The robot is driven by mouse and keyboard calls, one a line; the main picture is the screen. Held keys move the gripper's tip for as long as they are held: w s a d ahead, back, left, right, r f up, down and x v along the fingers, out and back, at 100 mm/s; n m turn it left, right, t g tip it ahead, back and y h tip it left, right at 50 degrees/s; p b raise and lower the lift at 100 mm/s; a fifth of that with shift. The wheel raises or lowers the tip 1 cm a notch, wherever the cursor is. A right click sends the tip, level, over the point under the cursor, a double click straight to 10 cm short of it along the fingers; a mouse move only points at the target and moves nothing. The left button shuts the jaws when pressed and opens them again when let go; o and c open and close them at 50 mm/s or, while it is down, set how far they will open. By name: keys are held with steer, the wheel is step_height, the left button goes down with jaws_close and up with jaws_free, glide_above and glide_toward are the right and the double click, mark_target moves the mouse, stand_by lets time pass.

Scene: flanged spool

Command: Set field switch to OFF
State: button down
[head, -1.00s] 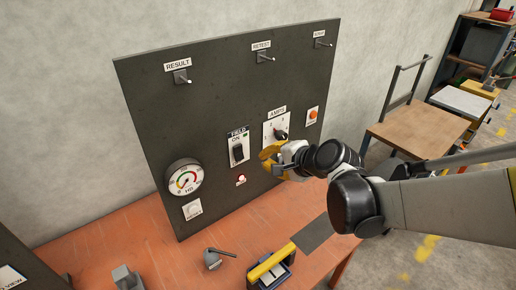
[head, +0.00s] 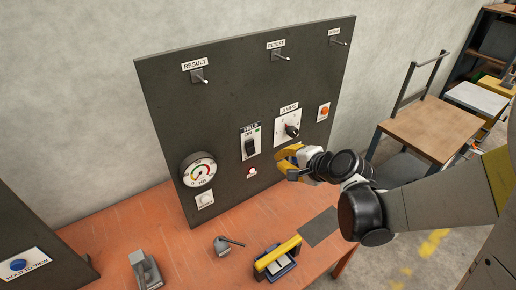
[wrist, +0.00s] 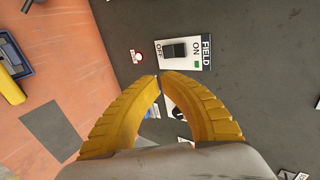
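The field switch (head: 250,147) is a black rocker on a white plate on the dark upright panel. Its FIELD and ON lettering is at the top, and a green lamp (head: 257,129) shows beside ON. In the wrist view the switch (wrist: 175,51) lies just beyond the fingertips, with OFF on its left and ON and the green lamp on its right. I cannot tell surely which way the rocker is tipped. My gripper (wrist: 161,75) has yellow curved fingers with their tips together, nothing held between them. In the head view my gripper (head: 278,158) is right of and slightly below the switch, apart from it.
The AMPS knob (head: 292,131) sits just above my gripper, and an orange button (head: 325,111) is to its right. A red lamp (head: 252,172) and a round gauge (head: 199,171) are lower left. A yellow-handled device (head: 277,258) stands on the orange bench (head: 190,245).

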steer(key=b, duration=0.3)
glide_toward(254, 150)
steer(key=shift+s+f+x, duration=0.1)
steer(key=shift+f+x, duration=0.05)
steer(key=shift+x, duration=1.2)
steer(key=shift+s+f+x, duration=0.1)
steer(key=shift+f+x, duration=0.1)
steer(key=shift+x, duration=1.1)
steer(key=shift+s+f+x, duration=0.1)
steer(key=shift+f+x, duration=0.05)
steer(key=shift+x, duration=1.2)
steer(key=shift+d, duration=0.15)
steer(key=shift+w+a+f+b, duration=0.25)
steer(key=shift+w+b, duration=0.15)
steer(key=shift+b, duration=0.25)
steer(key=shift+r, duration=0.1)
steer(key=shift+r+p, duration=0.5)
steer(key=shift+r, duration=0.2)
steer(key=shift+s+d, duration=0.1)
